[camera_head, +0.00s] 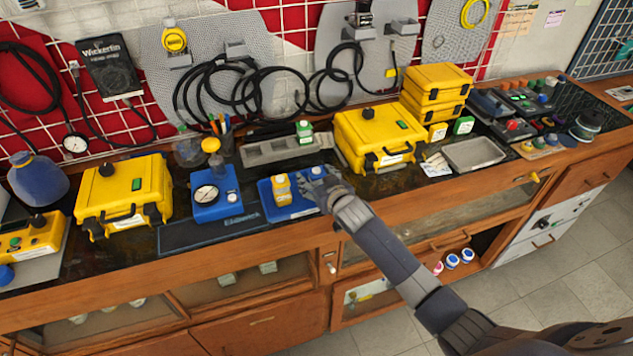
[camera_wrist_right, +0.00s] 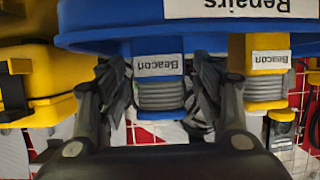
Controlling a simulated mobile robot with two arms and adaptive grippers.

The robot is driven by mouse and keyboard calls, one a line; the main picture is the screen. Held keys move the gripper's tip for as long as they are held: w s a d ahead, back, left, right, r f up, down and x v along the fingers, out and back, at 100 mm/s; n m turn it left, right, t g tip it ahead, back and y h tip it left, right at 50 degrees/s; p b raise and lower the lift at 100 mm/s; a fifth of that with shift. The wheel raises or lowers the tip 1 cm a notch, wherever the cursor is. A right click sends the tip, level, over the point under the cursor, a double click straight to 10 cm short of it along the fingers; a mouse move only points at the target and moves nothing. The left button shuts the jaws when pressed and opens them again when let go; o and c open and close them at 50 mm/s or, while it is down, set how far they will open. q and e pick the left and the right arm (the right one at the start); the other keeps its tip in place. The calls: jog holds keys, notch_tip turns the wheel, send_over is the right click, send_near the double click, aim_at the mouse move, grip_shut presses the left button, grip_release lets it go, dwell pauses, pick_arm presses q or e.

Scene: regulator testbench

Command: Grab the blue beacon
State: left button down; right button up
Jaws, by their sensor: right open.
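The blue beacon (camera_wrist_right: 158,90) has a white "Beacon" label and a grey ribbed part. In the wrist view it is between the two fingers of my right gripper (camera_wrist_right: 163,84), which are spread open with a gap visible on each side. In the head view my right gripper (camera_head: 315,184) is over the right part of the blue "Repairs" tray (camera_head: 268,208) and hides most of the blue beacon (camera_head: 316,171). A yellow beacon (camera_head: 281,189) stands in the tray to the left; it also shows in the wrist view (camera_wrist_right: 266,80). My left gripper is not in view.
A blue gauge box (camera_head: 226,204) stands left of the tray. A yellow case (camera_head: 372,138) is behind and right of it, with a grey metal tray (camera_head: 473,153) farther right. A long grey holder (camera_head: 270,150) lies behind. The bench's wooden front edge runs close before the tray.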

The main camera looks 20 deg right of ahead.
jog(key=c, duration=1.2)
jog(key=shift+r, duration=0.1)
